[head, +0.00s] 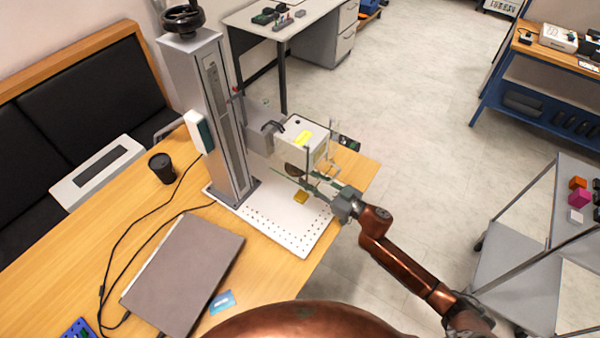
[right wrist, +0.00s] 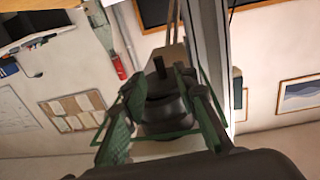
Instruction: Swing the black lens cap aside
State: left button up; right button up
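The laser marker's white head (head: 300,138) stands out from a tall grey column (head: 212,110). The black lens cap (head: 293,170) seems to be the dark rounded piece under the head, partly hidden by my right gripper. My right gripper (head: 303,180) reaches in from the right, with its green fingers beside the cap, below the head. In the right wrist view a dark rounded body with a knob (right wrist: 162,110), perhaps the cap, shows between the spread fingers of the right gripper (right wrist: 165,125). I cannot tell whether they touch it. My left gripper is not in view.
The white perforated base plate (head: 285,232) carries a small yellow block (head: 301,197) below the head. A closed laptop (head: 185,272), black cup (head: 162,167) and cables lie on the wooden table. A grey cart (head: 520,283) stands at right; open floor lies between.

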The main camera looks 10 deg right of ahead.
jog(key=v, duration=0.6)
jog(key=shift+c, duration=0.4)
